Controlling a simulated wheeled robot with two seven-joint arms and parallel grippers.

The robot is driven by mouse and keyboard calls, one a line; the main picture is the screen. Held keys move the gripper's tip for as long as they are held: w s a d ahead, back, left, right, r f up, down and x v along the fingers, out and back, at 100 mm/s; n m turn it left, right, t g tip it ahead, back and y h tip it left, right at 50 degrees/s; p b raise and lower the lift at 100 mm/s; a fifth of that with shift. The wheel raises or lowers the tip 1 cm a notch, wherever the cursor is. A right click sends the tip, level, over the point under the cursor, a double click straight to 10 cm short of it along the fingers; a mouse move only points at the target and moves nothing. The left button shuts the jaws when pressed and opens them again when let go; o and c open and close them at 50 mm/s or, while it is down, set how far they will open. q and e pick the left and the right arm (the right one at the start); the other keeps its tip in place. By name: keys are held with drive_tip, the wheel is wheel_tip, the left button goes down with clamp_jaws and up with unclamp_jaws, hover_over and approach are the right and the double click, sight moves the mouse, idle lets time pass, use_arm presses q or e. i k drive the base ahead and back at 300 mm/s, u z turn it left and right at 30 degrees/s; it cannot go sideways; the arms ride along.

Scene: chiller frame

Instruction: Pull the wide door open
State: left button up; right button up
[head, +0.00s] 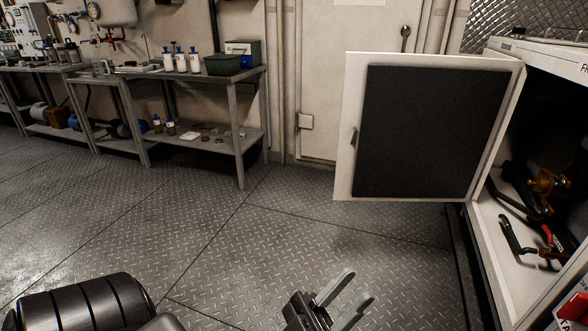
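The wide door (346,120) is a white panel with a dark inset on its inner face. It stands swung open to the left of the white cabinet (503,75), joined along the cabinet's left edge. My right gripper is not in view.
Inside the cabinet are brass and black fittings (546,190) and a red-handled tool (549,237). Workbenches (238,80) with bottles and boxes line the back wall at left. The metal plate floor (240,220) between is clear.

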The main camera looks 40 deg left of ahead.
sight(428, 125)
drive_tip(key=u, duration=2)
drive_tip(key=i, duration=3.3)
drive_tip(key=z, duration=3.5)
drive_tip(key=i, duration=0.55)
drive_tip(key=z, duration=0.05)
